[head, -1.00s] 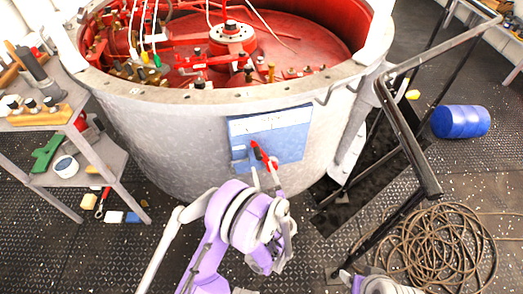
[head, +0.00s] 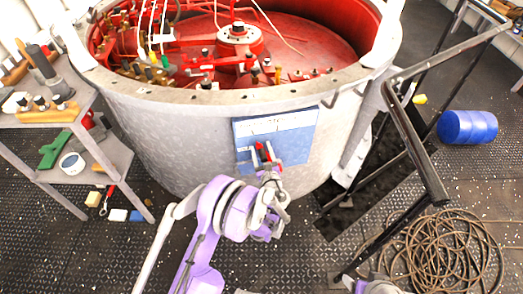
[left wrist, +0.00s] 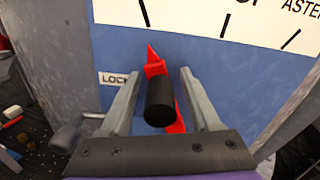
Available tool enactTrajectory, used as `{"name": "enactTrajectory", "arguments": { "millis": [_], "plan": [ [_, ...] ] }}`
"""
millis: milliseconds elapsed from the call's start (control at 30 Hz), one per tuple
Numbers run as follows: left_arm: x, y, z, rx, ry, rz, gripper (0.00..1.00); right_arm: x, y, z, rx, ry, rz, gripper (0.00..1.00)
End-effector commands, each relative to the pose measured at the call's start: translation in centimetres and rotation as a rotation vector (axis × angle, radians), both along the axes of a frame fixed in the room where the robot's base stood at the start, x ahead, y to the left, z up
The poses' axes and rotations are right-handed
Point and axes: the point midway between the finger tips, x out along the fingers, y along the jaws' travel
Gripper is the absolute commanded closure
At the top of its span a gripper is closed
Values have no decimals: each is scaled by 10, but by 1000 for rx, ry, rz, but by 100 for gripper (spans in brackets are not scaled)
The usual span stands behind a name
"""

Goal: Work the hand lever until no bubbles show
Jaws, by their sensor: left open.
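A red hand lever (head: 264,152) with a black round grip (left wrist: 160,100) stands out from a blue panel (head: 290,145) on the side of the large grey tank. My left gripper (head: 265,163) is open in front of the panel. In the left wrist view its two fingers (left wrist: 160,82) lie on either side of the black grip, with gaps showing. The red part points up past a "LOCK" label, whose end is hidden. A white scale (left wrist: 225,22) reading "ASTERN" is above. My right gripper is at most partly visible at the bottom edge. No bubbles can be made out.
The grey tank rim (head: 240,98) curves above the panel. A black handrail (head: 415,150) and a dark floor opening (head: 350,205) lie to the right. A coiled hose (head: 440,255) and a blue drum (head: 467,127) are farther right. A shelf cart (head: 85,160) stands at left.

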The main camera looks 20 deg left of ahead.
Motion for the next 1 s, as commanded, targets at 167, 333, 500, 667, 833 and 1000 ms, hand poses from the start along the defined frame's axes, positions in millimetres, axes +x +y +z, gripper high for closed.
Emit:
{"name": "enactTrajectory", "arguments": {
  "millis": [167,333,500,667,833,1000],
  "plan": [
    [0,0,0,0,0,0,48,0,0,0,0,0,0,26],
    [0,0,0,0,0,0,78,0,0,0,0,0,0,26],
    [0,0,0,0,0,0,100,0,0,0,0,0,0,26],
    [-1,0,0,0,0,0,100,0,0,0,0,0,0,26],
    [-1,0,0,1,0,0,100,0,0,0,0,0,0,26],
    [-1,0,0,1,0,0,100,0,0,0,0,0,0,26]
  ]
}}
